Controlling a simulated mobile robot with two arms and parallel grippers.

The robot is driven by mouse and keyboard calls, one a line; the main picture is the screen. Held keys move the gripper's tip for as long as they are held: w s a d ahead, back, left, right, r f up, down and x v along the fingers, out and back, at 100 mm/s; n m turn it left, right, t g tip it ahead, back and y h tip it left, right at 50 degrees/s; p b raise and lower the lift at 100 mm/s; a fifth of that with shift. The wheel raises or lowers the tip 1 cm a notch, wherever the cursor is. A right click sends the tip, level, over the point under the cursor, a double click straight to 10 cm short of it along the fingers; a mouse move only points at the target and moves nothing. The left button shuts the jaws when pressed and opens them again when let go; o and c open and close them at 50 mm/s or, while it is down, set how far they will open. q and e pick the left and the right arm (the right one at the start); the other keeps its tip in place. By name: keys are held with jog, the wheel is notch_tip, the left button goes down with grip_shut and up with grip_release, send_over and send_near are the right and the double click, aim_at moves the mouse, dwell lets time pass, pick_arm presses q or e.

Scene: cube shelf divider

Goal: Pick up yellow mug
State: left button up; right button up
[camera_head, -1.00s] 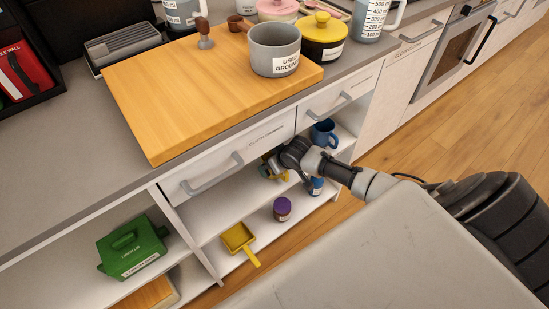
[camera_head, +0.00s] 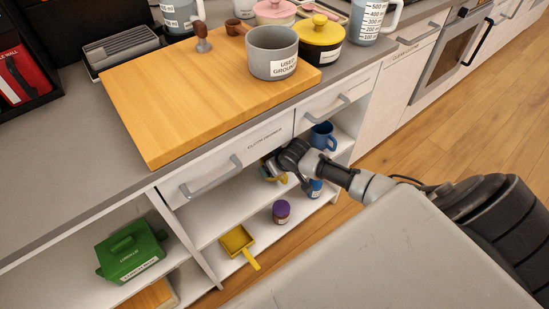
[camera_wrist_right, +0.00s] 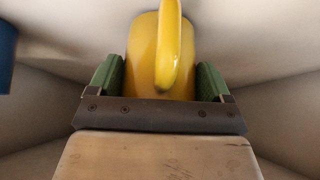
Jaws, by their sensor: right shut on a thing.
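The yellow mug (camera_wrist_right: 143,60) fills the middle of the right wrist view, its handle (camera_wrist_right: 168,50) turned toward the camera. My right gripper (camera_wrist_right: 160,78) has its two green finger pads on either side of the mug body and is shut on it. In the head view my right arm reaches into the upper shelf bay below the drawers, and only a small part of the yellow mug (camera_head: 281,178) shows beside my gripper. Whether the mug touches the shelf is hidden. My left gripper is not in view.
A blue mug (camera_head: 322,136) stands on the shelf right of my right gripper. A purple-lidded jar (camera_head: 281,211), a blue jar (camera_head: 314,188) and a yellow dustpan (camera_head: 238,241) sit lower down. Drawer handles (camera_head: 330,109) jut out above the arm.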

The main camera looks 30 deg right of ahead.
jog(key=shift+s+r, duration=0.15)
jog(key=shift+r, duration=0.1)
pick_arm(q)
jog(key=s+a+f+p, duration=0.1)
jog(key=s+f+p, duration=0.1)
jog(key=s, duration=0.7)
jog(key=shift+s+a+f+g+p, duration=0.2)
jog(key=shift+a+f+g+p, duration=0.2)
jog(key=shift+p, duration=0.1)
pick_arm(e)
jog(key=s+d, duration=0.1)
jog(key=s, duration=1.6)
jog(key=shift+s+d, duration=0.2)
jog(key=shift+s, duration=0.1)
